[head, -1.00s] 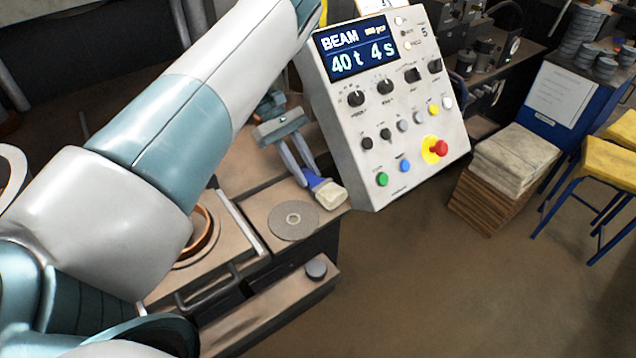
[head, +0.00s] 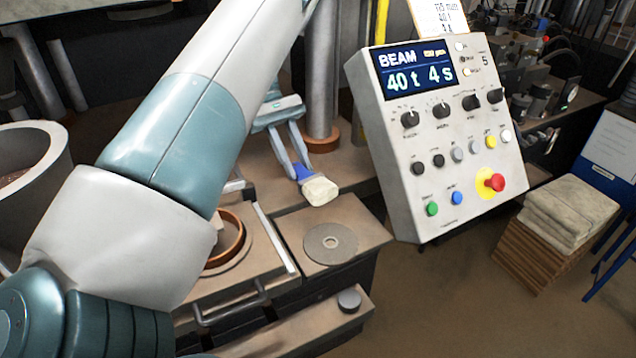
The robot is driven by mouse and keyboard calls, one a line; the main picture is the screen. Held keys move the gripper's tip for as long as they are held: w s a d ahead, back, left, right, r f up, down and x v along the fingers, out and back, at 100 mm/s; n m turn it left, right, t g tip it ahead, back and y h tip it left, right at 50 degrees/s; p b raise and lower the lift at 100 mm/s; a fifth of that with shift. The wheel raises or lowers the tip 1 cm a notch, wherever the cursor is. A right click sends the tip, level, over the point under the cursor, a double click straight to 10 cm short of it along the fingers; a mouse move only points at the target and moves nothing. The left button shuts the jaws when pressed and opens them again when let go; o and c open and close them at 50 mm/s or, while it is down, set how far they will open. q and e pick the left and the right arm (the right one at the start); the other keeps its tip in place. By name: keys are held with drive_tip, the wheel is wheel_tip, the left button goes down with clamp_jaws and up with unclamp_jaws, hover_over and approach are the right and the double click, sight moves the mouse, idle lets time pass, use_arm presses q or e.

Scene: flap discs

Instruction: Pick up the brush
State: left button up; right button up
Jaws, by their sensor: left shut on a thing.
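The brush has a blue handle part (head: 303,174) and a cream bristle head (head: 319,190). My left gripper (head: 301,168) is shut on the blue part, with the bristles pointing down and right out of the jaws. The brush shows over the brown bench, behind the flap disc; I cannot tell how far above the surface it is. The grey flap disc (head: 330,243) with a centre hole lies flat on the bench corner, apart from the brush. My right gripper is not in view.
A control panel (head: 440,140) with a red stop button stands right of the brush. A metal column (head: 320,70) rises behind it. A copper-coloured ring (head: 228,238) sits on a plate at left, partly behind my arm. Folded cloths (head: 570,208) lie on a stack at right.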

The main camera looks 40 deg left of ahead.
use_arm(q)
drive_tip(key=shift+s+a+r, duration=0.25)
drive_tip(key=shift+a+r, duration=0.05)
drive_tip(key=shift+a, duration=0.2)
drive_tip(key=shift+s+a+r, duration=0.25)
drive_tip(key=shift+a, duration=0.2)
drive_tip(key=shift+d, duration=0.1)
